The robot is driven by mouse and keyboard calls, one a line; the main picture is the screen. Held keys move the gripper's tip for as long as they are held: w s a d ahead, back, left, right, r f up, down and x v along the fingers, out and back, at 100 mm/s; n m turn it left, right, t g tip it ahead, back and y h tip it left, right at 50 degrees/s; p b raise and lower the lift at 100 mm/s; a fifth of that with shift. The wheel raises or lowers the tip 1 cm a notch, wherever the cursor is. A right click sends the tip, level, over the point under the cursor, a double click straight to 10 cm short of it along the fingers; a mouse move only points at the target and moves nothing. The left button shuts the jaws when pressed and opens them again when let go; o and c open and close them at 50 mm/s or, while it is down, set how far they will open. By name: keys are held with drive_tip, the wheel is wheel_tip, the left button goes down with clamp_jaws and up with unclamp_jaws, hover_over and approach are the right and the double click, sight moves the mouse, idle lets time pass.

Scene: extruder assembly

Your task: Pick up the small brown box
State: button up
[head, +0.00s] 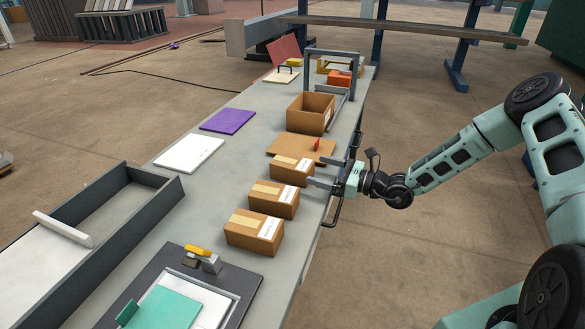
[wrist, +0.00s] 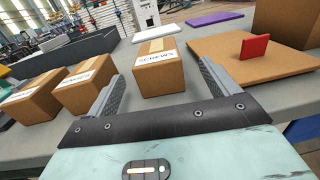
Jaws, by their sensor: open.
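Three small brown boxes with tape and white labels stand in a row on the table. The farthest box (head: 292,171) is the one in front of my gripper (head: 321,171); in the wrist view this box (wrist: 160,76) reads "SCREWS" and shows between the two fingers. My gripper is open and empty at the table's right edge, its fingers pointing at that box's labelled side. I cannot tell whether the fingertips have passed its front face. The middle box (head: 274,199) and the nearest box (head: 254,233) also show left of my fingers in the wrist view.
A brown board (head: 288,147) with a red piece (head: 317,144) lies just beyond the farthest box. Past it stands a larger open carton (head: 311,112). A white panel (head: 189,153) and a purple panel (head: 228,121) lie to the left. A grey-walled tray (head: 165,212) is at lower left.

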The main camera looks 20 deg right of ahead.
sight(297, 163)
drive_tip(key=shift+p+x, duration=0.6)
drive_tip(key=shift+x, duration=3.3)
drive_tip(key=shift+s+a, duration=0.15)
drive_tip(key=c, duration=1.2)
